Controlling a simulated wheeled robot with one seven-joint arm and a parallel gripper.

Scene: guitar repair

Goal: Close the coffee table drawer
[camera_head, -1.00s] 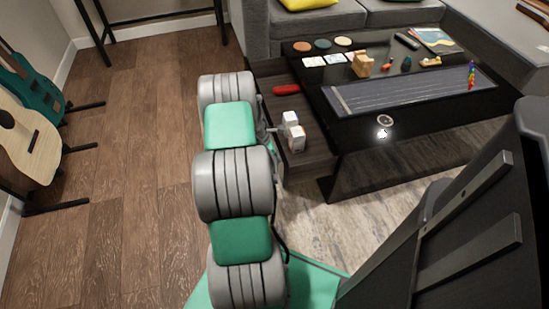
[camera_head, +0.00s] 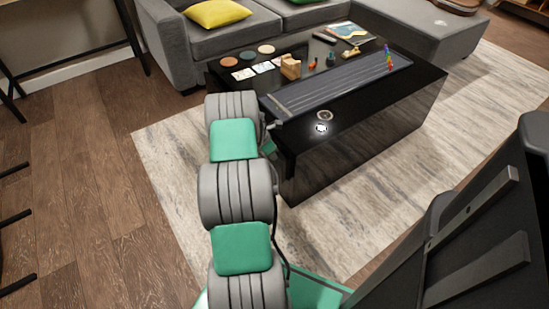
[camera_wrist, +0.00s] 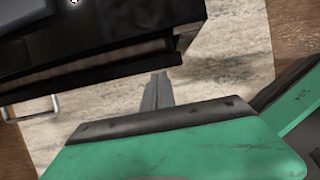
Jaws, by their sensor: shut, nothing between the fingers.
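The black coffee table (camera_head: 340,150) stands beyond my arm in the head view. My arm covers its near left end, and no pulled-out drawer shows beside it there. In the wrist view the table's dark end (camera_wrist: 100,25) fills the upper left. A thin wooden strip of the drawer (camera_wrist: 120,55) shows below the top's edge, above a dark front edge. A metal handle (camera_wrist: 38,108) sticks out at the left.
A grey sofa (camera_head: 205,50) stands behind the table. A pale rug (camera_head: 175,150) lies under it. Wooden floor (camera_head: 100,200) is clear at the left.

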